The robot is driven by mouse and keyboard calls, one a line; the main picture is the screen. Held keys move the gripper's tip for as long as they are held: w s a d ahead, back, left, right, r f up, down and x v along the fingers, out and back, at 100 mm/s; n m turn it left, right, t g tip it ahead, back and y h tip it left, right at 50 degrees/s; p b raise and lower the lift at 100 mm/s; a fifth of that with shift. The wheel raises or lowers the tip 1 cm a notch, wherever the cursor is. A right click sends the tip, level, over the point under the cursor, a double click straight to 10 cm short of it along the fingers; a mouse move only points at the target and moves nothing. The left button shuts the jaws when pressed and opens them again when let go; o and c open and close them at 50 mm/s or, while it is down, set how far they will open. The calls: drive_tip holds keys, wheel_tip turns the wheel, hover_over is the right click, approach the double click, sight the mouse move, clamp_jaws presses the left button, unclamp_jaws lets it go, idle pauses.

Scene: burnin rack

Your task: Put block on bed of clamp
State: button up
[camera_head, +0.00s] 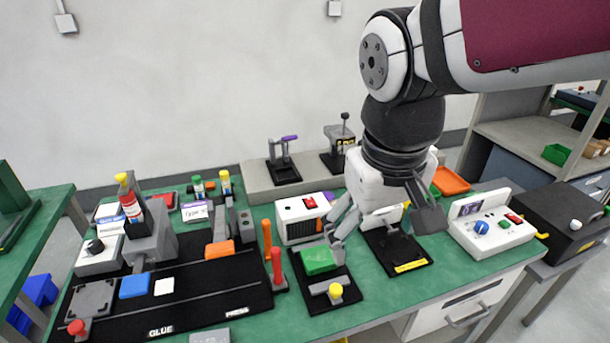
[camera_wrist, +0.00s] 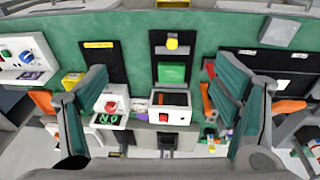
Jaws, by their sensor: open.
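A green block (camera_head: 318,260) sits at the back of a black plate (camera_head: 318,304) on the green bench. A grey part with a yellow knob (camera_head: 335,291) stands in front of it on the same plate; this looks like the clamp, but I cannot be sure. The wrist view shows the block (camera_wrist: 171,73) and the yellow knob (camera_wrist: 172,43). My gripper (camera_head: 383,232) is open and empty, fingers pointing down and spread wide. In the head view its left finger overlaps the block's right edge; I cannot tell whether they touch.
A white box with a grille (camera_head: 303,219) stands behind the block. Red and orange handles (camera_head: 277,268) rise at its left. A black plate with a yellow label (camera_head: 397,252) and a white button box (camera_head: 492,228) lie to the right. The glue and press board (camera_head: 207,290) fills the left.

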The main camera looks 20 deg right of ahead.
drive_tip(key=s+t+y, duration=0.1)
drive_tip(key=s, duration=0.6)
drive_tip(key=shift+s+a, duration=0.3)
drive_tip(key=shift+s, duration=0.1)
wheel_tip(320, 180, up, 7)
drive_tip(key=t+p, duration=0.1)
drive_tip(key=p, duration=0.4)
drive_tip(key=shift+p, duration=0.35)
drive_tip(key=shift+w+r, duration=0.1)
